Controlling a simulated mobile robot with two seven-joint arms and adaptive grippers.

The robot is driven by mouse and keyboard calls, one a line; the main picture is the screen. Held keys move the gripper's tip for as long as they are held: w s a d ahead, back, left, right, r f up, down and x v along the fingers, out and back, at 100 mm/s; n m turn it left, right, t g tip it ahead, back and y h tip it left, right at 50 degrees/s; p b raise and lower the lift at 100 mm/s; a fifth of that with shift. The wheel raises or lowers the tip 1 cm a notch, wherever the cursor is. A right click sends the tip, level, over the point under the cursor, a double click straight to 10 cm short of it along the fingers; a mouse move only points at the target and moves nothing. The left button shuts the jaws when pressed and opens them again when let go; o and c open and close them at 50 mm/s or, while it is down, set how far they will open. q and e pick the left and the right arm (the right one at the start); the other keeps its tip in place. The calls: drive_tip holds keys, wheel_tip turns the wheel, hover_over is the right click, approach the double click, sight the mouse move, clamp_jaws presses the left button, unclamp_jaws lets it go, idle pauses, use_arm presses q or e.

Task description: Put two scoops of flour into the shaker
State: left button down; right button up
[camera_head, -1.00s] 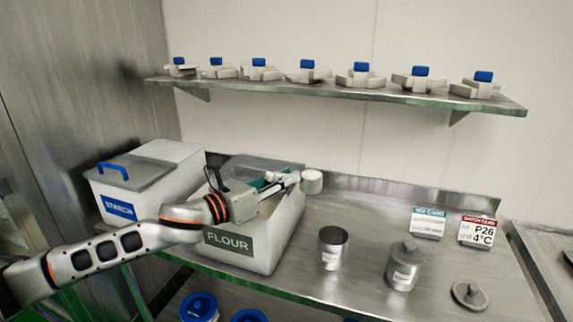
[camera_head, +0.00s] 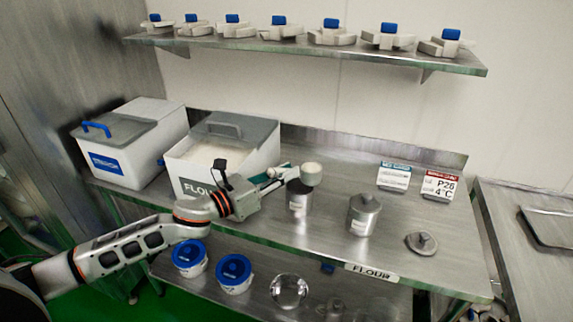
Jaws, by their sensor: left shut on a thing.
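My left gripper (camera_head: 272,180) is shut on the handle of a scoop (camera_head: 311,174). The scoop's round cup is pale with a cream top, which looks like flour, and appears level. It hangs close above and slightly right of an open metal shaker (camera_head: 299,204), partly covering its mouth. I cannot see inside the shaker. A round metal lid (camera_head: 421,243) lies on the table at the right. The white flour bin (camera_head: 262,158) stands behind my gripper, its grey cover partly open and pale flour (camera_head: 205,153) showing. My right gripper is not in view.
A closed metal canister (camera_head: 363,216) stands right of the open shaker. The starch bin (camera_head: 150,148) is at the left. Two sign cards (camera_head: 394,177) stand at the back right. A wall shelf (camera_head: 300,46) holds several blue-topped parts. Blue-lidded tubs (camera_head: 234,270) sit below.

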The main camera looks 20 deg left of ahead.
use_arm(q)
drive_tip(key=n, duration=0.1)
drive_tip(key=f+n+t, duration=0.1)
drive_tip(key=n, duration=0.1)
drive_tip(key=shift+a+f, duration=0.25)
drive_tip(key=shift+f, duration=0.05)
wheel_tip(320, 180, down, 6)
drive_tip(key=n+t+y+b, duration=0.3)
drive_tip(key=n+t+y, duration=0.3)
drive_tip(key=n, duration=2.1)
drive_tip(key=y, duration=0.5)
drive_tip(key=shift+d+n+t+y+b, duration=0.2)
drive_tip(key=shift+n+t+y+b, duration=0.1)
drive_tip(key=shift+t+b, duration=0.1)
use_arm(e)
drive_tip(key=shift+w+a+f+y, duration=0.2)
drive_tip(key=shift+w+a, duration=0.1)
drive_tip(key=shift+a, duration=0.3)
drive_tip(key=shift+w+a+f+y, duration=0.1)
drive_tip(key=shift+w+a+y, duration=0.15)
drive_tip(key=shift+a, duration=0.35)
